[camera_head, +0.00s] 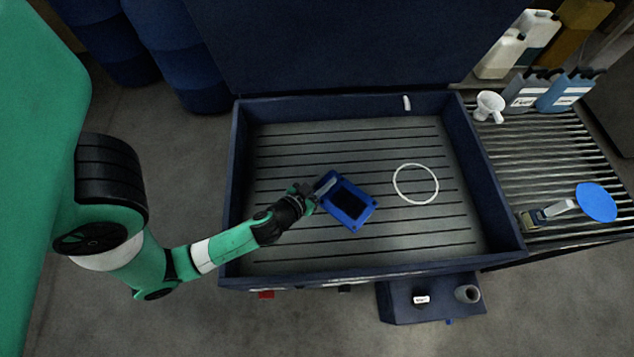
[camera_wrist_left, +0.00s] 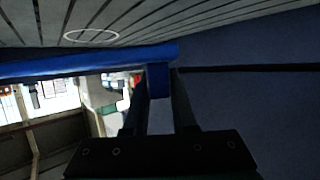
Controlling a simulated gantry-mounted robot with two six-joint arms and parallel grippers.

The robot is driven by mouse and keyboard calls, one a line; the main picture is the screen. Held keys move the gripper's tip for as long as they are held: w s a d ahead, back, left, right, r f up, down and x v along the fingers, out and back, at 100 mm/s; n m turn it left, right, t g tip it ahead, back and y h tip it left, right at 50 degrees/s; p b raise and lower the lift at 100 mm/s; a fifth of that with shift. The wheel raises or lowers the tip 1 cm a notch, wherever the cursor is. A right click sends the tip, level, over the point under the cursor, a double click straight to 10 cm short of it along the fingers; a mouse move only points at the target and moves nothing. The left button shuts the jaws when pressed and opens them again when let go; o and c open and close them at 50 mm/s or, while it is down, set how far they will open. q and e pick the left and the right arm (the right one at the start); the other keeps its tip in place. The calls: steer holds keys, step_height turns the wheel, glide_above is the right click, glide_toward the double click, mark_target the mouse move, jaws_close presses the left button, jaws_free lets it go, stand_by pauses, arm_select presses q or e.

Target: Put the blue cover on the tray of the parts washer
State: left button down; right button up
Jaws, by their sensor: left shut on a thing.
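The blue cover (camera_head: 360,198) is a rectangular blue piece with a dark middle. In the head view it is over the slatted tray (camera_head: 290,235) of the parts washer (camera_head: 376,275), near the middle. My left gripper (camera_head: 322,189) is shut on the cover's upper left edge. In the left wrist view the cover (camera_wrist_left: 90,63) shows edge-on as a blue bar, and my left gripper's fingers (camera_wrist_left: 159,88) close on its right end. I cannot tell whether the cover touches the slats. My right gripper is not in view.
A white ring (camera_head: 415,184) lies on the tray right of the cover. The washer's dark blue walls surround the tray, with a raised lid (camera_head: 345,45) behind. A slatted side bench (camera_head: 540,150) at right holds bottles, a white funnel (camera_head: 489,105) and a blue disc (camera_head: 597,202).

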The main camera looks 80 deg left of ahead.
arm_select(q)
steer(key=a+f, duration=0.1)
steer(key=s+a+f, duration=0.1)
steer(key=shift+s+a+f+p, duration=0.1)
steer(key=shift+a+f+p, duration=0.05)
steer(key=shift+f+p, duration=0.2)
steer(key=shift+a+f, duration=0.2)
steer(key=shift+f, duration=0.25)
steer(key=shift+s+a+f+p, duration=0.15)
steer(key=shift+a+f+p, duration=0.1)
steer(key=shift+p, duration=0.15)
step_height(320, 180, down, 4)
steer(key=b, duration=0.2)
steer(key=shift+s+a+r+b, duration=0.1)
steer(key=shift+b, duration=0.3)
steer(key=shift+r, duration=0.15)
steer(key=shift+f+b, duration=0.5)
steer(key=shift+f, duration=0.1)
steer(key=c, duration=0.7)
jaws_free()
steer(key=shift+s+f, duration=0.1)
steer(key=shift+f, duration=0.05)
